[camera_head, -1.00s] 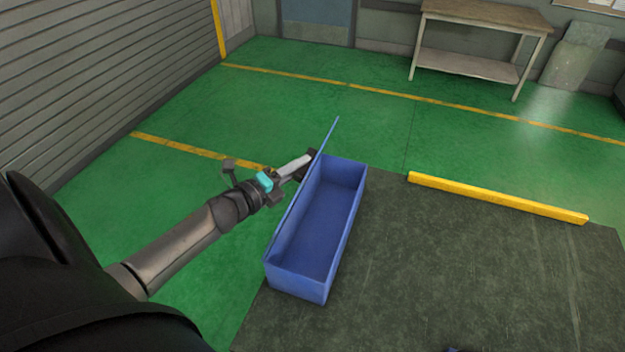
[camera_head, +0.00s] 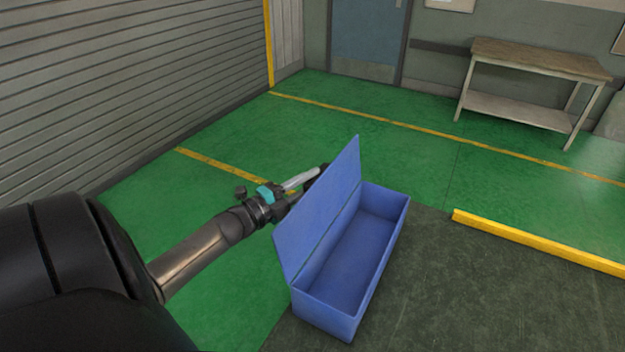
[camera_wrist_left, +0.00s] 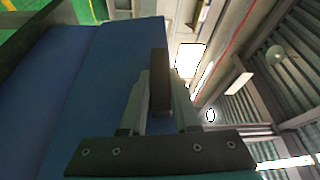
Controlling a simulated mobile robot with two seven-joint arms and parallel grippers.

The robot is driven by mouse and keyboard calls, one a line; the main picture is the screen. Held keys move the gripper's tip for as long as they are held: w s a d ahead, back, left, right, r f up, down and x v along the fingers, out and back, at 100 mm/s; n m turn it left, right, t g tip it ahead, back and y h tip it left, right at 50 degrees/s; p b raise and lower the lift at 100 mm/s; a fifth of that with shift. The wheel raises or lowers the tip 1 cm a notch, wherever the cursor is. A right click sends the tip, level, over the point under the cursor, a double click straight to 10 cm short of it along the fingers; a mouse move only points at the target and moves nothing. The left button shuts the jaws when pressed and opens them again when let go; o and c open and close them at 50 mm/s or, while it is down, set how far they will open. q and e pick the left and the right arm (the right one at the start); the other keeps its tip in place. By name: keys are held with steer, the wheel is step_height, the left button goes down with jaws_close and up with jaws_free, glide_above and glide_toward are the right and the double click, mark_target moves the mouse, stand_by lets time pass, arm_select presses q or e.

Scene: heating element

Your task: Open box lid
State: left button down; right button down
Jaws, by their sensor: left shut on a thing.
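The blue box (camera_head: 350,318) stands on the dark mat and its inside is visible and empty. Its blue lid (camera_head: 320,210) stands up steeply along the box's left long side. My left gripper (camera_head: 318,172) is behind the lid near its far upper edge, and its fingertips are partly hidden by the lid. In the left wrist view, the gripper (camera_wrist_left: 160,85) is shut at the edge of the blue lid (camera_wrist_left: 85,90), which fills the left of that view. My right gripper is not in view.
A yellow bar (camera_head: 540,243) lies on the floor right of the box. The dark mat (camera_head: 480,290) to the right is clear. A workbench (camera_head: 535,85) stands at the back wall, and a slatted wall (camera_head: 110,80) is on the left.

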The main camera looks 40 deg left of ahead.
arm_select(q)
steer(key=c, duration=0.6)
jaws_free()
steer(key=shift+c, duration=0.2)
steer(key=shift+s, duration=0.15)
steer(key=s+a, duration=0.2)
steer(key=s, duration=1.2)
steer(key=shift+s+f, duration=0.4)
steer(key=shift+f, duration=0.05)
